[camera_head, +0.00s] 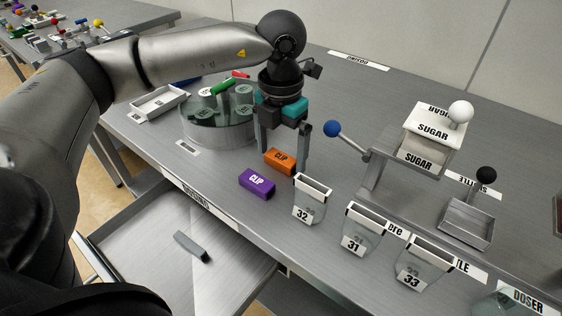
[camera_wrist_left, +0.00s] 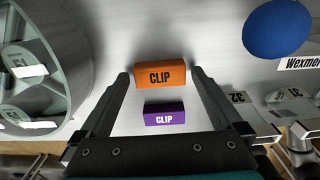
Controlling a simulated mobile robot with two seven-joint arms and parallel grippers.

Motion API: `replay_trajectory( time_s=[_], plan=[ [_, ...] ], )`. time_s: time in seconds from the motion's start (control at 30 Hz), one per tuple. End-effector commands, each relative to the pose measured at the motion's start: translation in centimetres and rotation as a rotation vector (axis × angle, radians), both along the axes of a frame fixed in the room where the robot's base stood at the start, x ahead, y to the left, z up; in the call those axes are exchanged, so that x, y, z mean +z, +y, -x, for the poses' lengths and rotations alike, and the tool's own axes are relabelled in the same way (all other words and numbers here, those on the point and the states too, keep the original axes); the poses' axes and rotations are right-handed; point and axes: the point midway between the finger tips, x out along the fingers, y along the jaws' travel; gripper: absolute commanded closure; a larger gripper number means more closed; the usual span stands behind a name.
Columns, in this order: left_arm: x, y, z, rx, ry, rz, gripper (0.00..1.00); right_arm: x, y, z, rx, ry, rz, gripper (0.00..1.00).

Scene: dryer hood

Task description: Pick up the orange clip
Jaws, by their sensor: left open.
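The orange clip (camera_head: 280,161) is a small block with a "CLIP" label, lying on the grey bench. It also shows in the left wrist view (camera_wrist_left: 160,74), between my open fingers toward their tips. My left gripper (camera_head: 284,152) points down over it, with one finger to each side; I see no contact. A purple clip (camera_head: 257,183) lies just in front of the orange one, and in the wrist view (camera_wrist_left: 164,114) it is closer to the gripper's base. My right gripper is not in view.
A round container with a glassy lid (camera_head: 218,112) stands left of the gripper. Labelled cups (camera_head: 311,200) stand to the right, with a blue ball knob (camera_head: 332,129) and a SUGAR dispenser (camera_head: 432,130). An open drawer (camera_head: 235,272) is below the bench edge.

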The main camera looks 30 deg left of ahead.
Motion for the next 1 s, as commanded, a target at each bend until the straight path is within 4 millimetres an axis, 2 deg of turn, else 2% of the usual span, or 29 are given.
replay_trajectory(
  time_s=[0.3, 0.9, 1.0],
  plan=[
    [-0.27, 0.02, -0.02, 0.001, -0.001, 0.0, 0.0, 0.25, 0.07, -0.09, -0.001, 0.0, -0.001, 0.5],
    [-0.23, 0.02, -0.03, 0.0, -0.001, 0.0, 0.68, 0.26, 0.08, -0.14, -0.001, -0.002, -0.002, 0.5],
    [-0.23, 0.01, -0.03, 0.0, -0.001, 0.0, 0.73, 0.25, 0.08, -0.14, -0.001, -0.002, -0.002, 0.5]
  ],
)
